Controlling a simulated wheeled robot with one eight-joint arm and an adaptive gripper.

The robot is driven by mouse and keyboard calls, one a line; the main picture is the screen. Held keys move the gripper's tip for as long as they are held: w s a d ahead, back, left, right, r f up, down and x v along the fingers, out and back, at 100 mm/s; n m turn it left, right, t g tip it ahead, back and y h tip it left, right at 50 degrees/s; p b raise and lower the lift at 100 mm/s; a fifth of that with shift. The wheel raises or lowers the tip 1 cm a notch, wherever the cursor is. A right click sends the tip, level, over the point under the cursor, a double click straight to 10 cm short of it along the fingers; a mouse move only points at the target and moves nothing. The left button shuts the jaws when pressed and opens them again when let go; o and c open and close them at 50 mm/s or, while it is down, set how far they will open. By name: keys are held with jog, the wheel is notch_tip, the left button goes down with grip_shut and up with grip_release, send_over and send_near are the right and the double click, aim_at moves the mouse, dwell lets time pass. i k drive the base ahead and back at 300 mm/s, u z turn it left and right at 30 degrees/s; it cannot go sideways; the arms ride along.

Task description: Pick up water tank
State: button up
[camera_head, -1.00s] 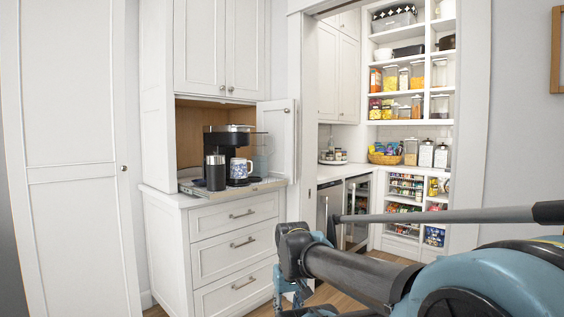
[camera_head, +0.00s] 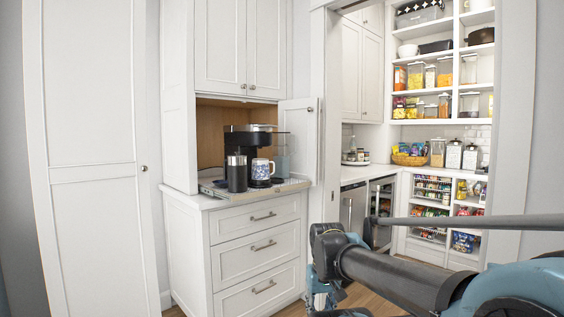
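A black coffee machine (camera_head: 240,143) stands on the pull-out shelf (camera_head: 290,184) of the white cabinet. A clear, bluish see-through container (camera_head: 281,160), which looks like the water tank, stands at the machine's right side, close to the open cabinet door. A blue-and-white mug (camera_head: 261,170) is in front of the machine and partly covers the view toward the tank. My arm reaches in from the lower right, well in front of and below the shelf. Teal parts at its end, which seem to be my gripper (camera_head: 325,290), are partly hidden; its fingers cannot be made out.
A dark cylinder (camera_head: 237,173) stands left of the mug. The open cabinet door (camera_head: 300,140) stands right of the tank. Drawers (camera_head: 262,245) are below the shelf. A pantry with stocked shelves (camera_head: 440,75) lies to the right. Wooden floor shows in front.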

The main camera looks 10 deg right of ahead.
aim_at(281, 142)
jog(key=i, duration=0.85)
